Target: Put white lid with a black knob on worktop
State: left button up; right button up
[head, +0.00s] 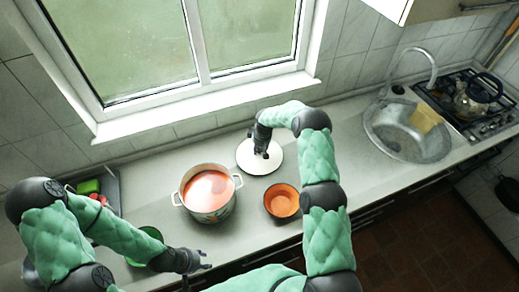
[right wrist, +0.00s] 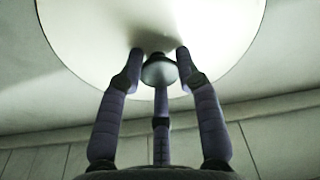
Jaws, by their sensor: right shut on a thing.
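The white lid with a black knob (head: 271,165) is right of the pot, over the worktop (head: 335,130). It fills the top of the right wrist view (right wrist: 90,40). My right gripper (head: 262,151) is above it, its fingers (right wrist: 160,65) closed around the dark knob (right wrist: 159,72). Whether the lid touches the worktop or hangs just above it, I cannot tell. My left gripper (head: 205,262) is at the worktop's front edge with its fingers spread, empty.
An enamel pot (head: 225,211) with reddish contents stands uncovered left of the lid. An orange bowl (head: 282,201) is in front of the lid. A green bowl (head: 150,233) is partly behind my left arm. A sink (head: 405,140) and hob are at right.

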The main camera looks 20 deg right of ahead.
pick_arm(q)
jog(key=shift+f, duration=0.15)
jog(key=shift+f, duration=0.1)
pick_arm(e)
jog(key=shift+f, duration=0.1)
jog(key=o, duration=1.1)
pick_arm(q)
jog(key=shift+r, duration=0.2)
jog(key=shift+r, duration=0.25)
pick_arm(e)
jog(key=shift+r, duration=0.45)
pick_arm(q)
notch_tip(320, 180, up, 5)
jog(key=p, duration=0.5)
jog(key=shift+f, duration=0.2)
pick_arm(e)
jog(key=r, duration=0.3)
jog(key=s+r, duration=0.1)
jog(key=r, duration=0.7)
jog(key=shift+s+d+r, duration=0.1)
jog(key=shift+s+d, duration=0.25)
jog(key=shift+s, duration=0.05)
